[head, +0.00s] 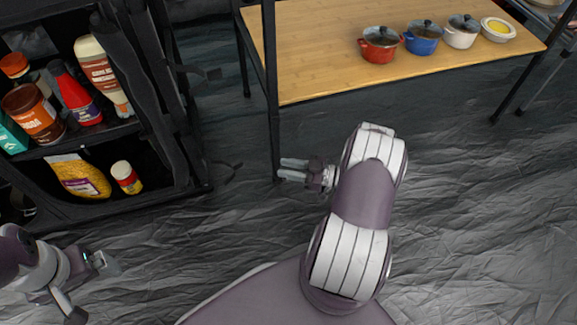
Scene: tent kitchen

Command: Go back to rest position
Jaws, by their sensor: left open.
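My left gripper (95,290) is at the lower left, low in front of the black shelf unit. Its fingers are spread apart and nothing is between them. My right gripper (287,169) is near the middle of the head view, beside the table's front leg and below the tabletop's level in the picture. Its two pale fingers point left with a narrow gap between them, and no object shows in it. My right arm reaches up from the bottom of the picture and bends back to the left.
A wooden table (330,35) carries a red pot (379,48), a blue pot (422,40), a white pot (461,35) and a bowl with yellow contents (497,29). The black shelf unit (75,143) holds bottles, jars and a yellow bag (80,177). Wrinkled dark floor (480,220) is clear at right.

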